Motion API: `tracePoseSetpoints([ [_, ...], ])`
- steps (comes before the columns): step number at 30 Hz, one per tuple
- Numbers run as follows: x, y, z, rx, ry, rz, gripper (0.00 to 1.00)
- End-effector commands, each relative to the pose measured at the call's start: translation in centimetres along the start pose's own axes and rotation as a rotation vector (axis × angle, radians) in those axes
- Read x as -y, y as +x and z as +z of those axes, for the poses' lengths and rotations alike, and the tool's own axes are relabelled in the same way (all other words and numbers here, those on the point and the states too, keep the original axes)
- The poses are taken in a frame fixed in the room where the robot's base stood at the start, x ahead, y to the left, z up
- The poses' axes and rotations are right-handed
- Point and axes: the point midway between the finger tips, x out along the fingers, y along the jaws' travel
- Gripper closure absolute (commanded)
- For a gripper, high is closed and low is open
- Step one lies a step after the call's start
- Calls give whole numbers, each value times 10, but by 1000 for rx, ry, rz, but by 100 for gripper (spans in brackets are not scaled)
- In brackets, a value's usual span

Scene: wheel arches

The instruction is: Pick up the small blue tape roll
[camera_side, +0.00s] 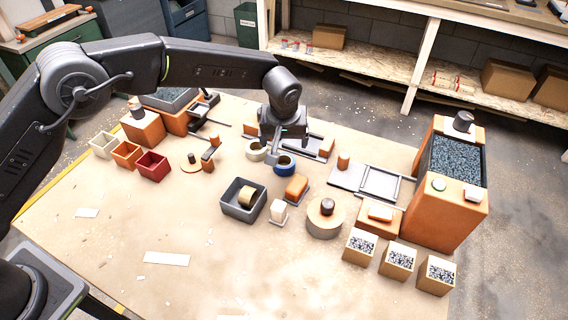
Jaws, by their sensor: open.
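The small blue tape roll (285,166) lies on the table near its middle. A cream tape roll (256,151) lies just to its left. My gripper (279,146) points down over this pair, close above the blue roll and partly in front of it. The gripper is open, with nothing seen between its fingers. Whether a finger touches the blue roll cannot be told from this view.
A dark grey tray (240,211) holding a tan roll stands in front. An orange block (296,188) sits just below the blue roll. A flat grey frame (372,183) lies to the right, before a tall orange box (440,215). The table's front left is mostly clear.

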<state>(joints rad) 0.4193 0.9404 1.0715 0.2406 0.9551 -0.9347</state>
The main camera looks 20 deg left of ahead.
Motion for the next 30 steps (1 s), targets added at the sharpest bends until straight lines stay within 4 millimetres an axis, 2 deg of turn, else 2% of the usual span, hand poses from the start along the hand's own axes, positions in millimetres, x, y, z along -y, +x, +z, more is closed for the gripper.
tracePoseSetpoints([
  [1,0,12,0,2,0,-3,13],
  [6,0,39,0,1,0,0,13],
  [14,1,58,2,1,0,-1,13],
  [21,1,93,6,1,0,0,13],
  [25,1,102,6,0,0,1,13],
  [30,1,102,6,0,1,1,13],
])
